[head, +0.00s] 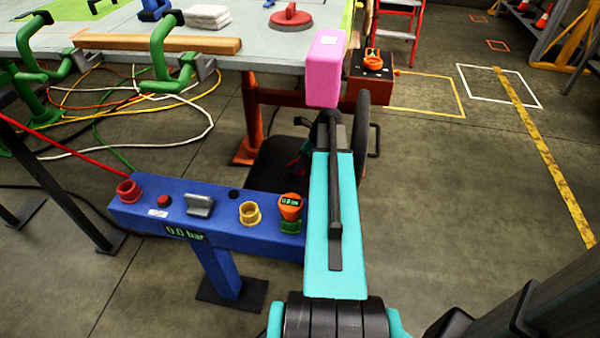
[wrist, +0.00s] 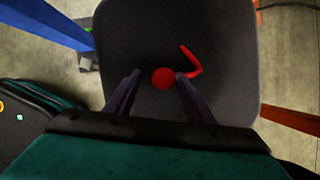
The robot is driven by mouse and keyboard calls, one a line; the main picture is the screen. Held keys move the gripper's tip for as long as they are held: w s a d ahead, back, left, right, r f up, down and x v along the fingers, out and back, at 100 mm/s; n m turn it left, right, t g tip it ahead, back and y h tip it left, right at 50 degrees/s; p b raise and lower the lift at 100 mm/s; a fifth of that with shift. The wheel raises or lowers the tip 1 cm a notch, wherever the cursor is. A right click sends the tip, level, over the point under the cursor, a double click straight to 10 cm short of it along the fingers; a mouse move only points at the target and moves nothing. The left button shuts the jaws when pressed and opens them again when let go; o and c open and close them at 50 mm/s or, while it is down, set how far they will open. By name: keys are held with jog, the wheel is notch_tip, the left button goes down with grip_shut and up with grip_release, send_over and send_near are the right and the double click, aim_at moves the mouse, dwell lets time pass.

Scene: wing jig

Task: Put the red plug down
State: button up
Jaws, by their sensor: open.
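The red plug (wrist: 163,78) shows in the wrist view as a round red end on a dark grey seat-like surface (wrist: 220,40). A bent red piece (wrist: 192,62) lies beside it on the right; I cannot tell whether it is joined to the plug. My gripper (wrist: 158,76) is open, with one fingertip on each side of the plug. The right fingertip overlaps the bent piece in the picture. In the head view the dark surface (head: 270,170) is partly hidden behind my arm, and a small bit of red (head: 302,160) shows there.
A worktable (head: 240,62) with green clamps stands behind, with loose hoses beneath. The floor at right is mostly clear.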

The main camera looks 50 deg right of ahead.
dwell(0.3)
jog(key=x, duration=0.2)
jog(key=b+x, duration=0.1)
jog(key=x, duration=0.1)
jog(key=shift+d+f, duration=0.2)
jog(key=shift+d, duration=0.2)
jog(key=shift+w+a+f, duration=0.1)
jog(key=shift+f, duration=0.35)
grip_shut()
jog(key=shift+r, duration=0.15)
jog(key=shift+r+p, duration=0.75)
jog(key=shift+r, duration=4.15)
